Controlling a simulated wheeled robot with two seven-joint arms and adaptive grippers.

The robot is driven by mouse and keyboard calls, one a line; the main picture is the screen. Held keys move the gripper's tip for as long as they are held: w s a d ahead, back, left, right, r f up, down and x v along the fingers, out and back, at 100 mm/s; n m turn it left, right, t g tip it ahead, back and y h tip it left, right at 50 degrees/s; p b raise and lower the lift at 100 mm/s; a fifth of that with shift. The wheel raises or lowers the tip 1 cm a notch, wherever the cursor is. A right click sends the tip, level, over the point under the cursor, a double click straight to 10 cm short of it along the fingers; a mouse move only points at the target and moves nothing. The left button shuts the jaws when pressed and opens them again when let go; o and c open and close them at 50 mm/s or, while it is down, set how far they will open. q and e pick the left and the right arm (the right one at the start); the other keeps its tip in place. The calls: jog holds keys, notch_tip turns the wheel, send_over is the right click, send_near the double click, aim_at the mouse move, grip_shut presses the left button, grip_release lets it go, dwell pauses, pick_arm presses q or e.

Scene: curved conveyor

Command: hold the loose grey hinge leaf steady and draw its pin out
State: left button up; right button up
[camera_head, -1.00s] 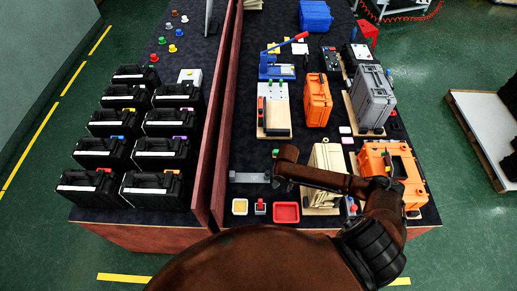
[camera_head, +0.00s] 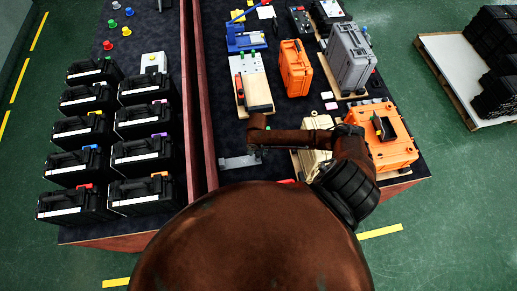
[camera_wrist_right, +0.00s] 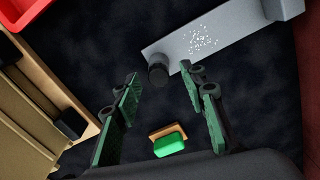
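The grey hinge leaf (camera_head: 238,161) lies flat on the dark bench top in the head view, just left of my right gripper. In the right wrist view it is a long light strip (camera_wrist_right: 200,45) with white specks. A grey block (camera_wrist_right: 285,8) stands at its far end, and a short dark cylinder (camera_wrist_right: 158,74), possibly the pin, is at its near end. My right gripper (camera_wrist_right: 160,78) is open, its green-padded fingers apart around the dark cylinder in the picture; contact cannot be told. In the head view my right gripper (camera_head: 256,152) is small and dark. My left gripper is not in view.
A green block on a wooden piece (camera_wrist_right: 170,145) lies between my finger bases in the wrist view. A red tray (camera_wrist_right: 12,14) and a beige case (camera_wrist_right: 30,115) are at left. An orange case (camera_head: 390,150) sits right of my arm. A low wall (camera_head: 198,110) bounds the bench.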

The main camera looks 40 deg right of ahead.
jog(key=shift+w+d+f, duration=0.1)
jog(key=shift+w+f, duration=0.2)
jog(key=shift+f, duration=0.35)
jog(key=shift+s+r, duration=0.2)
jog(key=shift+s, duration=0.35)
jog(key=shift+w, duration=0.15)
jog(key=shift+c, duration=0.8)
jog(key=shift+w+f, duration=0.15)
jog(key=shift+c, duration=0.7)
jog(key=c, duration=0.3)
jog(key=shift+s, duration=0.2)
jog(key=shift+c, duration=1)
jog(key=shift+w, duration=0.1)
grip_shut()
jog(key=shift+o, duration=1.1)
grip_release()
jog(key=shift+o, duration=0.8)
jog(key=o, duration=0.4)
